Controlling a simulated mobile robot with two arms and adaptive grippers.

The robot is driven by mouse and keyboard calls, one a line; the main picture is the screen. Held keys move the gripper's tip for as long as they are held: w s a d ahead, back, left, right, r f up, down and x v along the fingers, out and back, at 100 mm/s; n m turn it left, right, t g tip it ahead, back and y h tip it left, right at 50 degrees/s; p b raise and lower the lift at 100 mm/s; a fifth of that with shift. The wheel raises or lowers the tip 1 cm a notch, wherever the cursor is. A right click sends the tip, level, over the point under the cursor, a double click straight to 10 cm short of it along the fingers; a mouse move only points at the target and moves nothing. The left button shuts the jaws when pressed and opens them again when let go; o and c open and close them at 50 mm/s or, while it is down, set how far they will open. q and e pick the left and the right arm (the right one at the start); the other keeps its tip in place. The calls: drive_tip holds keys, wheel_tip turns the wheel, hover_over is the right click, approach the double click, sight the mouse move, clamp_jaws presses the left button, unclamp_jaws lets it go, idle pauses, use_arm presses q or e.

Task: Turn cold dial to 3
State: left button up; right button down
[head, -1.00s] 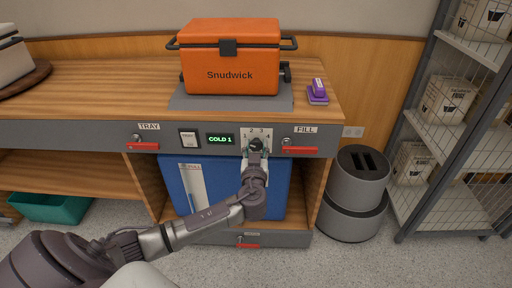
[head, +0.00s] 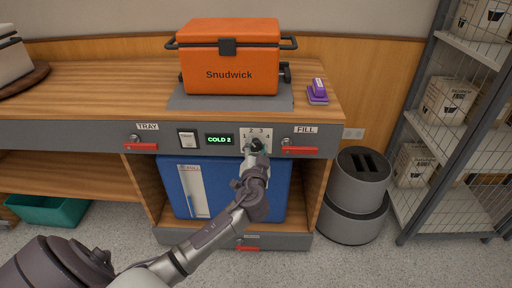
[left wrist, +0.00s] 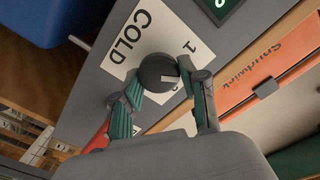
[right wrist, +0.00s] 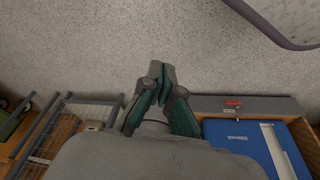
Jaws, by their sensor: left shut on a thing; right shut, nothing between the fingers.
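The cold dial (left wrist: 158,72) is a dark round knob on a white plate (head: 263,133) marked 1 to 4, on the grey front panel. The green display (head: 219,140) beside it reads COLD 2. My left gripper (head: 256,147) is at the dial. In the left wrist view my left gripper (left wrist: 160,86) has its fingers on both sides of the knob, shut on it. Part of the plate's numbering is hidden by the gripper there. My right gripper (right wrist: 163,98) is shut and empty, with the speckled floor behind it.
A TRAY latch with red handle (head: 140,146) and a white switch (head: 188,139) are left of the display. A FILL latch with red handle (head: 300,149) is close right of the dial. An orange cooler (head: 229,60) stands on the counter above.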

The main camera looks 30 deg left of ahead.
use_arm(q)
drive_tip(key=m+p, duration=0.2)
drive_tip(key=m, duration=0.3)
drive_tip(key=shift+m, duration=0.3)
drive_tip(key=m+p, duration=0.1)
drive_tip(key=m, duration=0.3)
drive_tip(key=shift+d+f+p, duration=0.1)
drive_tip(key=shift+p, duration=0.2)
drive_tip(key=shift+m, duration=0.9)
use_arm(e)
wheel_tip(320, 180, down, 14)
drive_tip(key=s, duration=0.2)
drive_tip(key=shift+s+f+g, duration=0.15)
drive_tip(key=shift+f+g, duration=0.1)
drive_tip(key=shift+g, duration=0.15)
use_arm(q)
drive_tip(key=shift+f, duration=0.1)
drive_tip(key=o, duration=1.1)
drive_tip(key=shift+w, duration=0.1)
